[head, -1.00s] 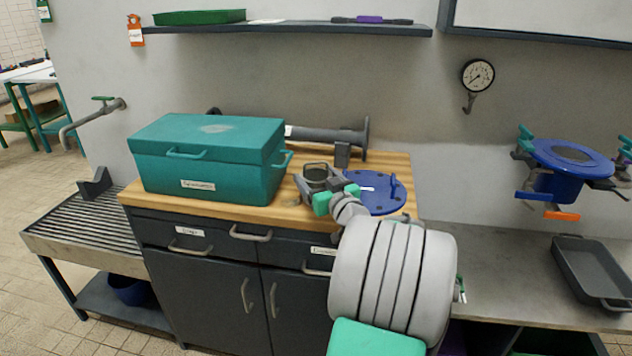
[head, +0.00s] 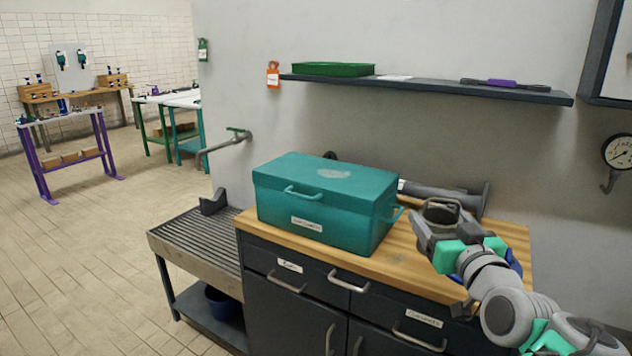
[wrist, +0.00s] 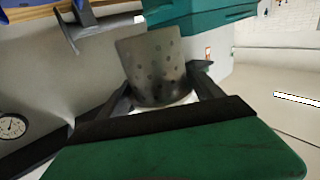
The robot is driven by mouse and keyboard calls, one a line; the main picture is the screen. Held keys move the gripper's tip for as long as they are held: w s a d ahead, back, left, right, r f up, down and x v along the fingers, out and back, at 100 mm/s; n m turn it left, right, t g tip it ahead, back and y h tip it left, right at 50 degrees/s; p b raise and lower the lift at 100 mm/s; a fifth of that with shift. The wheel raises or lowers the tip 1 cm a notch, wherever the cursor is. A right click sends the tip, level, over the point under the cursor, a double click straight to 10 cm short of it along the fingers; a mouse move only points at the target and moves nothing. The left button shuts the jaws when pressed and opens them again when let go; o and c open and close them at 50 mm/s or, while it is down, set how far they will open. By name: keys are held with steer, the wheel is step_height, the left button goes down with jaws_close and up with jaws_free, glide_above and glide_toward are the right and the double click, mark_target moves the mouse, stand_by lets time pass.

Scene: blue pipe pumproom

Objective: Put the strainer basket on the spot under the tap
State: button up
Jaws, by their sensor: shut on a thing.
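The strainer basket (wrist: 155,68) is a grey perforated metal cup, held between the two fingers of my gripper (wrist: 160,95) in the wrist view. In the head view my gripper (head: 440,222) is shut on the basket (head: 440,213), above the wooden worktop to the right of the teal box. The tap (head: 225,143) sticks out of the wall at the left. Below it is a slatted drain bench (head: 195,240). The spot itself cannot be made out.
The teal box (head: 325,205) stands on the wooden counter (head: 385,265) between my gripper and the tap. A dark bracket (head: 214,202) stands at the bench's back. A shelf (head: 430,88) runs along the wall above. A blue bucket (head: 222,302) sits under the bench.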

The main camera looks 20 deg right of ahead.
steer(key=shift+s+d+f+m+h, duration=0.2)
steer(key=shift+d+f+h, duration=0.1)
steer(key=shift+f, duration=0.1)
steer(key=shift+s+d+f+m+h, duration=0.15)
steer(key=shift+d+f+m+h, duration=0.1)
steer(key=shift+f+h, duration=0.1)
steer(key=shift+w+a+f, duration=0.2)
steer(key=shift+f, duration=0.2)
steer(key=shift+w+a+f, duration=0.2)
steer(key=shift+f, duration=0.2)
steer(key=w+a+f+n+y, duration=0.3)
steer(key=w+a+f+y, duration=0.25)
steer(key=a, duration=0.55)
steer(key=w+a+n+y+p, duration=0.2)
steer(key=w+a+y+p, duration=0.1)
steer(key=a+p, duration=0.4)
steer(key=w+a+n+y+p, duration=0.2)
steer(key=w+a+y+p, duration=0.1)
steer(key=a+p, duration=0.5)
steer(key=shift+w+a+n, duration=0.25)
steer(key=shift+a+n, duration=0.1)
steer(key=shift+a, duration=0.85)
